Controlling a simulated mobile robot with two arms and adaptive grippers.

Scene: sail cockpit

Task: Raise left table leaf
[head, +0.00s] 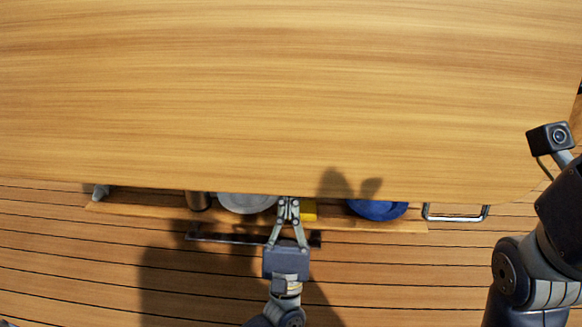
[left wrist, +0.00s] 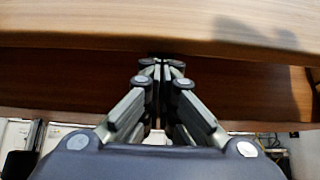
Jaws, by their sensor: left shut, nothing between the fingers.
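A broad wooden table surface (head: 290,100) fills the upper part of the head view, its near edge running across the middle. I cannot tell for sure where the left leaf joins the table. My left gripper (head: 288,202) is shut and empty, its fingertips at this near edge. In the left wrist view, the closed fingertips (left wrist: 162,63) are just below a light wooden edge (left wrist: 160,38), in front of a darker brown wooden panel (left wrist: 60,80). I cannot tell whether they touch it. My right arm shows at the right of the head view, but its gripper is out of view.
Below the table edge, a narrow wooden ledge (head: 395,224) shows with a grey plate (head: 246,203), a blue bowl (head: 378,210) and a yellow item (head: 308,210) partly hidden behind it. A metal handle (head: 455,218) is to the right. The planked floor (head: 90,270) is clear at lower left.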

